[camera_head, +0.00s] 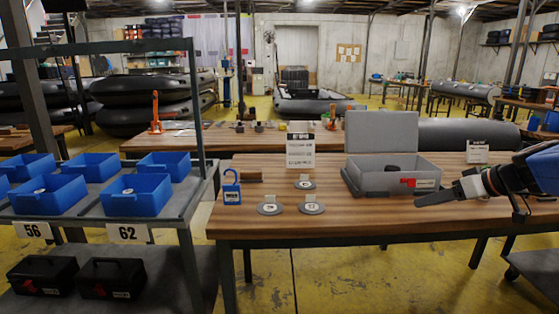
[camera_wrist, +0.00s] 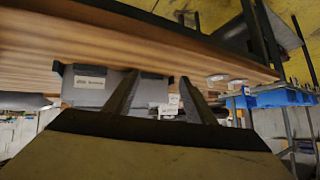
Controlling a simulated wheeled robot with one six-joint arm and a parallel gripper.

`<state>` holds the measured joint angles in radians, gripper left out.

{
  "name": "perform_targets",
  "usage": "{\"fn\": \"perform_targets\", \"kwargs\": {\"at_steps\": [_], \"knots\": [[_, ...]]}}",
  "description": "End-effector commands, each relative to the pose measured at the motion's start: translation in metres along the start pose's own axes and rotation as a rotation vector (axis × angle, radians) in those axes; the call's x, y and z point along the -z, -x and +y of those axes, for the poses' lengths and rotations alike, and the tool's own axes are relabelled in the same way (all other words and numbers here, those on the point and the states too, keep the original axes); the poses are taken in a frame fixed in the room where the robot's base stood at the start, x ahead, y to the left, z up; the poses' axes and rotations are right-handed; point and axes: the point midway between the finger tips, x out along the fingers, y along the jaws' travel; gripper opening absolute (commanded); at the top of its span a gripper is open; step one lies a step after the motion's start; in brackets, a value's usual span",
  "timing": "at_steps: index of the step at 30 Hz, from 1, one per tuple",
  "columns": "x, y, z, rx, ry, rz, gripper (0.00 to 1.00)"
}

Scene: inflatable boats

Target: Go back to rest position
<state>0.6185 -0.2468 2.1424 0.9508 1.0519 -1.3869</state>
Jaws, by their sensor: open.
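My gripper (camera_head: 434,198) is in the head view at the right, in front of the right end of the wooden workbench (camera_head: 340,218). Its jaws point left. In the wrist view my gripper (camera_wrist: 158,96) shows two dark fingers spread apart with nothing between them. The grey box (camera_head: 362,184) stands on the bench with its lid raised, just behind and left of the gripper. A dark item (camera_head: 392,168) shows inside it. The grey box (camera_wrist: 72,88) also shows in the wrist view, where the scene appears upside down.
A blue padlock-shaped item (camera_head: 232,194), several round grey discs (camera_head: 270,209) and a white sign (camera_head: 300,150) stand or lie on the bench. A shelf rack with blue bins (camera_head: 135,202) is at left. Yellow floor (camera_head: 350,280) is open in front.

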Motion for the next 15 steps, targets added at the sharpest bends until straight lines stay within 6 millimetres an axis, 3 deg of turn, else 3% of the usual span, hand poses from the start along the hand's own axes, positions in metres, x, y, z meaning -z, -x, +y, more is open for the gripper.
{"fn": "perform_targets", "kwargs": {"at_steps": [5, 9, 15], "knots": [[-0.035, -0.007, -0.064, 0.012, -0.052, -0.126, 0.50], [-0.075, -0.006, -0.114, -0.014, -0.103, -0.242, 0.50], [-0.137, 0.005, -0.163, -0.102, -0.162, -0.366, 0.50]]}}
